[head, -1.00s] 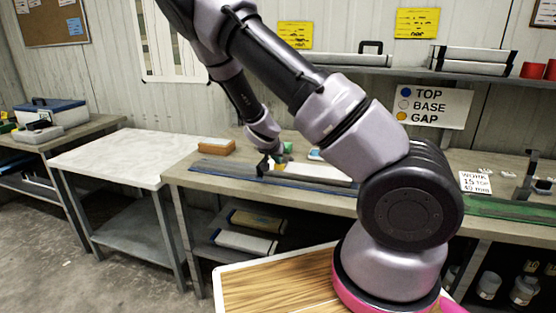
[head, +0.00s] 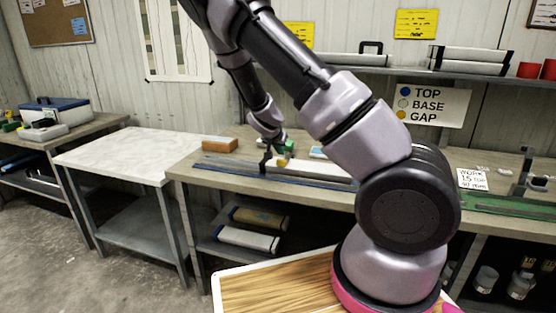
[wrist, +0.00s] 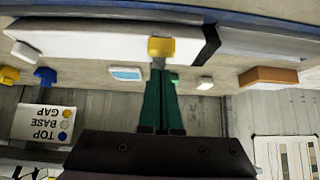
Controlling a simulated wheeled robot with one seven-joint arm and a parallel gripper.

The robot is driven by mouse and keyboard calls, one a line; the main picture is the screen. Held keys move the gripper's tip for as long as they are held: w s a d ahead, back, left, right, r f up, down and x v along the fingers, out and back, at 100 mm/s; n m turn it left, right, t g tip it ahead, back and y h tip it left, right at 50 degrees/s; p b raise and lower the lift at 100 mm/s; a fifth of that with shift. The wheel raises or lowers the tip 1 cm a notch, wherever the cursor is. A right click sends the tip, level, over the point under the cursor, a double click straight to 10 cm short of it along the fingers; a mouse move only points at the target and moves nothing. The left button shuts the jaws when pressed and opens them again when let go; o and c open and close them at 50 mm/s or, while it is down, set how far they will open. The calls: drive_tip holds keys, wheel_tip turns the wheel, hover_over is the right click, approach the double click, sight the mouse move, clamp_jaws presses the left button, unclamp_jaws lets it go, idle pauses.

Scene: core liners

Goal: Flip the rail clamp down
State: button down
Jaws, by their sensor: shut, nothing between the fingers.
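My gripper (wrist: 160,72) is shut and empty. Its two dark green fingers lie together in the wrist view, which is upside down. Their tips are close to a yellow block (wrist: 161,46) at the edge of a long white liner (wrist: 110,38); I cannot tell if they touch. A dark clamp-like piece (wrist: 212,42) crosses the liner's end by the grey rail (wrist: 265,45). In the head view the yellow block (head: 283,161) and the liner (head: 325,171) lie on the bench below my wrist. Dark parts overlap there, so the clamp's tilt is unclear.
An orange-brown block (head: 220,144) and a light blue item (head: 318,153) sit behind the rail. A green rail (head: 505,205) with a dark upright (head: 524,170) is at right. The white-topped table (head: 125,155) is clear. A shelf (head: 400,72) runs above the bench.

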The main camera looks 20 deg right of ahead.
drive_tip(key=s+a+f, duration=0.2)
drive_tip(key=s+a, duration=0.3)
drive_tip(key=s, duration=0.2)
drive_tip(key=shift+s, duration=0.2)
drive_tip(key=shift+a, duration=0.1)
